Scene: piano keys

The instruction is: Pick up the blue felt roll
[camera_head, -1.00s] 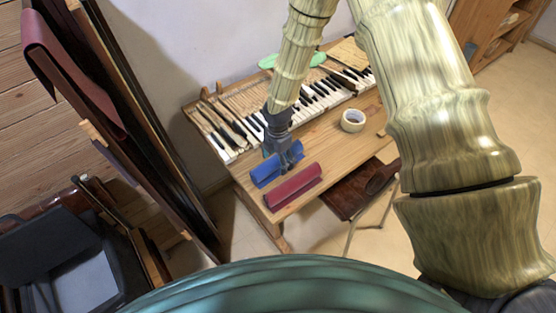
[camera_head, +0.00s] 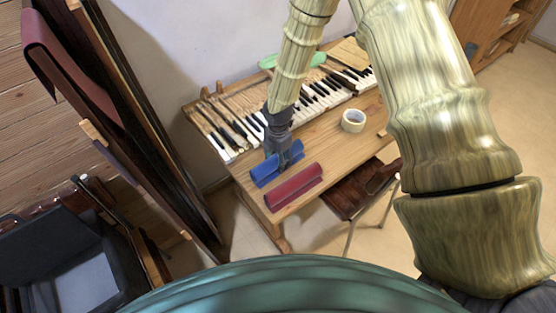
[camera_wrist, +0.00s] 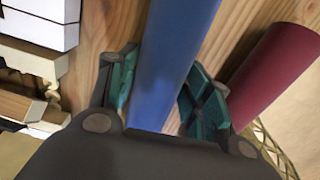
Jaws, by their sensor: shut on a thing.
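The blue felt roll (camera_head: 264,174) lies on the wooden table at its near left part, beside a dark red roll. My gripper (camera_head: 283,160) reaches down over the blue roll and is shut on it. In the wrist view the blue roll (camera_wrist: 170,60) runs between the two green-lined fingers of my gripper (camera_wrist: 158,92), one on each side. Part of the blue roll is hidden behind the gripper in the head view. I cannot tell whether the roll is clear of the tabletop.
The dark red roll (camera_head: 293,188) lies close by on the near side, and also shows in the wrist view (camera_wrist: 275,72). Piano keys (camera_head: 313,103) lie behind the gripper. A tape roll (camera_head: 353,120) sits to the right. A brown chair (camera_head: 352,192) stands in front.

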